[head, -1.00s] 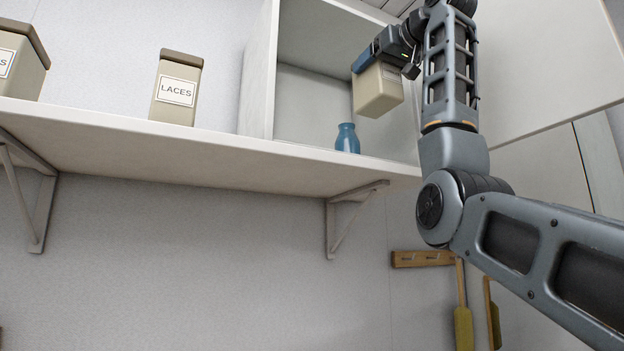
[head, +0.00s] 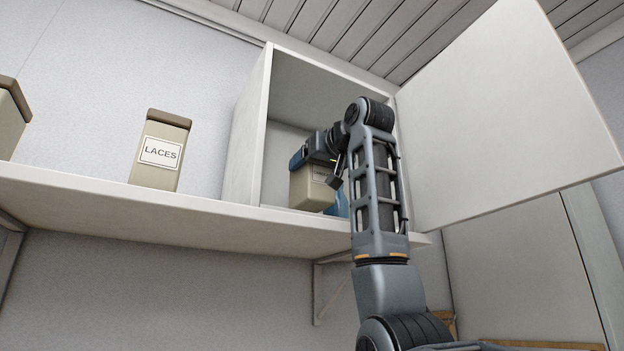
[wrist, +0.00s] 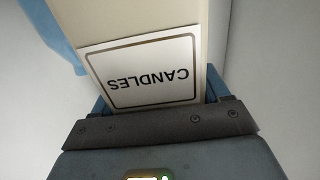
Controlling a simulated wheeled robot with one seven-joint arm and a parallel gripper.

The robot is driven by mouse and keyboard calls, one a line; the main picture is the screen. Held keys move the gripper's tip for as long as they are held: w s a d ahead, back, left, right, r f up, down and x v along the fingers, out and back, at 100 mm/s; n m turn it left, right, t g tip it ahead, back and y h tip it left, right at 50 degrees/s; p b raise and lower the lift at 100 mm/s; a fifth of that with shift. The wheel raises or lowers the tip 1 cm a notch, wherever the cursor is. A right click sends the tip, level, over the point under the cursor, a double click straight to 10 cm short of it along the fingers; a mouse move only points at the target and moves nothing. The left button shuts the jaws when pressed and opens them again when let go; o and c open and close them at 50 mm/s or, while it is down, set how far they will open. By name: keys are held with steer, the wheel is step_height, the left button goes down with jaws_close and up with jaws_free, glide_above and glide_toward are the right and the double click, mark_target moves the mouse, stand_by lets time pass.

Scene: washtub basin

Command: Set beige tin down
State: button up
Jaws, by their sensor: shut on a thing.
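The beige tin (head: 309,190) is inside the open white cabinet in the head view, low and close to the cabinet floor. I cannot tell whether its base touches the floor. In the wrist view the beige tin (wrist: 130,20) shows a label reading CANDLES, upside down. My gripper (head: 311,152) is shut on the tin near its top. In the wrist view my gripper (wrist: 160,120) spans the tin's width. A blue vase (head: 342,204) stands just right of the tin, partly hidden by my arm.
The cabinet (head: 246,150) has its door (head: 510,110) swung open to the right. A tin labelled LACES (head: 160,152) and another beige tin (head: 10,118) stand on the shelf (head: 130,208) to the left. The shelf between LACES and the cabinet is clear.

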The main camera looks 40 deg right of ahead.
mark_target(313, 207)
steer(key=shift+f, duration=1.8)
steer(key=shift+f, duration=0.15)
steer(key=o, duration=1.3)
steer(key=shift+r+p, duration=0.2)
steer(key=shift+p, duration=0.1)
steer(key=shift+s+f, duration=0.1)
steer(key=shift+s, duration=0.2)
steer(key=b+v, duration=0.3)
steer(key=v, duration=0.8)
steer(key=shift+s+a+b, duration=0.15)
steer(key=shift+s+b, duration=0.05)
steer(key=shift+b, duration=0.2)
